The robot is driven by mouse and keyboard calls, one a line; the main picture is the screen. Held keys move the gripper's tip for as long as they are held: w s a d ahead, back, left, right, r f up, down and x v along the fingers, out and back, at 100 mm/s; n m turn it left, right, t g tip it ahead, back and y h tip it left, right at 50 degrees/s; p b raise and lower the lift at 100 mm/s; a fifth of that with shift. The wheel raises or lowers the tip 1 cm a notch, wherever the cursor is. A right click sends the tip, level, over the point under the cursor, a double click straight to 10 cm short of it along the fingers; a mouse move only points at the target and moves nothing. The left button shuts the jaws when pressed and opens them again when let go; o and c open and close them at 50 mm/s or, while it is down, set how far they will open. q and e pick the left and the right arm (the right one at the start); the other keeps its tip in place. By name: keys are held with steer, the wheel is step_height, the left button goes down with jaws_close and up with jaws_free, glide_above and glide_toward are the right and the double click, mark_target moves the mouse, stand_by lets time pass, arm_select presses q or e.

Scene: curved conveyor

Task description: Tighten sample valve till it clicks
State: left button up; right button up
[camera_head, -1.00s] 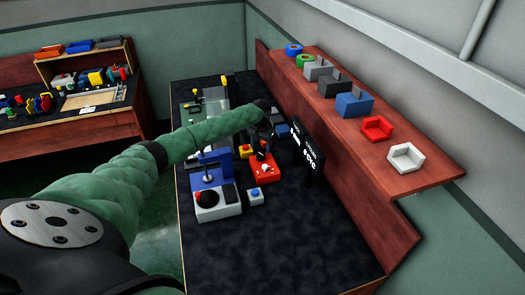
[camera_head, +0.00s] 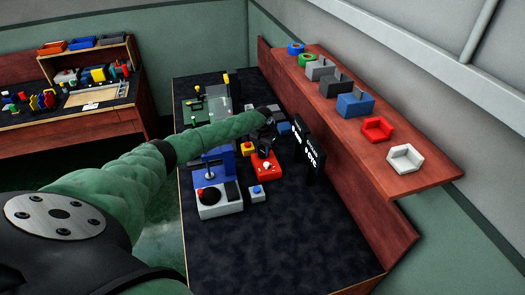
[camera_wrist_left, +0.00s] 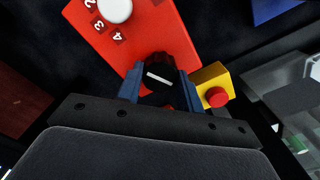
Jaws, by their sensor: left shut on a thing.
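A red box (camera_wrist_left: 97,38) on the dark bench carries a white round knob (camera_wrist_left: 115,9) with numbers beside it and a black knob (camera_wrist_left: 158,78) with a white line. Its red body shows in the head view (camera_head: 267,169). My left gripper (camera_wrist_left: 160,90) is over the red box's near end, its two blue fingers on either side of the black knob and shut on it. In the head view my left gripper (camera_head: 265,133) is small and dark, and the black knob is hidden there. No label naming the sample valve is readable. My right gripper is not in view.
A yellow box with a red button (camera_wrist_left: 216,96) stands close beside the fingers. A black sign (camera_head: 308,152) stands right of the red box. The front of the bench (camera_head: 290,245) is clear.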

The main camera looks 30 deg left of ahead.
mark_target(263, 151)
arm_select(q)
steer(key=shift+f+m, duration=0.1)
steer(key=shift+m, duration=0.2)
steer(key=m+b, duration=0.1)
steer(key=m, duration=0.1)
steer(key=shift+m+b, duration=0.4)
steer(key=shift+m, duration=0.3)
steer(key=o, duration=0.8)
steer(key=shift+o, duration=1)
steer(key=shift+r, duration=0.25)
steer(key=shift+r+b, duration=0.35)
steer(key=shift+b, duration=0.05)
step_height(263, 151, up, 6)
steer(key=shift+f+b, duration=0.1)
steer(key=shift+b, duration=1.05)
steer(key=shift+r, duration=0.55)
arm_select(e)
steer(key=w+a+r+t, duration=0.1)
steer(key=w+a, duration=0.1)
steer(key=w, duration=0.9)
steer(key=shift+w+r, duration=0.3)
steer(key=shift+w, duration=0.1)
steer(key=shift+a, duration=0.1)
